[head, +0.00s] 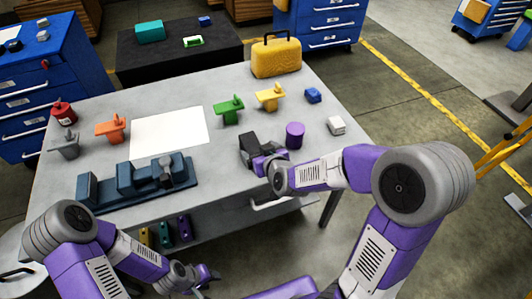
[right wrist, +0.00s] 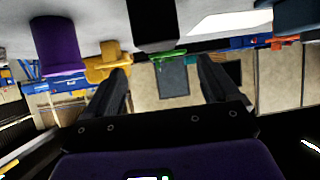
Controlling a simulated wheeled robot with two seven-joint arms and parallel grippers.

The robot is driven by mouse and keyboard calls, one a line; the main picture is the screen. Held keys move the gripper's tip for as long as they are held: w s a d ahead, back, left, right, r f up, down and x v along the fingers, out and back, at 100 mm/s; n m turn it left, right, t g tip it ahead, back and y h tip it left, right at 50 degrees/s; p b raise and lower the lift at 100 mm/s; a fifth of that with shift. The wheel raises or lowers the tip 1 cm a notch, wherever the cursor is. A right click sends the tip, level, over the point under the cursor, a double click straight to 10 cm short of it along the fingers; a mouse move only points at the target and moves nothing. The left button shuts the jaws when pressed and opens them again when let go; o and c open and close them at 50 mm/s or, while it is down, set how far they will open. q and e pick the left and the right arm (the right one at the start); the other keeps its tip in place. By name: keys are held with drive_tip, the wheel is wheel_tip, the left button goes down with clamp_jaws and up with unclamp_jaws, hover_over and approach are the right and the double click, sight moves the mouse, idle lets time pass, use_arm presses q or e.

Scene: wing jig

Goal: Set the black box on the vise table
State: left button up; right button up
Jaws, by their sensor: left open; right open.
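The black box (head: 248,142) stands on the grey table (head: 225,180) that carries the blue-grey vise (head: 130,190). In the right wrist view, which is upside down, the black box (right wrist: 153,22) is ahead of my right gripper (right wrist: 162,72). It lies beyond the spread fingertips, with a gap between. In the head view my right gripper (head: 262,156) is at the table's front edge, close to the box and partly merging with its dark shape. My left gripper (head: 207,274) is open and empty, low in front of the table.
A purple cylinder (head: 295,135) stands just right of the box. Green (head: 229,111) and yellow (head: 270,97) parts stand behind it, with a yellow case (head: 276,57) at the back. A white sheet (head: 169,132) lies left. Bare tabletop lies between the sheet and box.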

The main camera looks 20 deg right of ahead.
use_arm(q)
drive_tip(key=shift+f+b, duration=0.45)
drive_tip(key=shift+b, duration=0.25)
use_arm(e)
drive_tip(key=shift+v, duration=3)
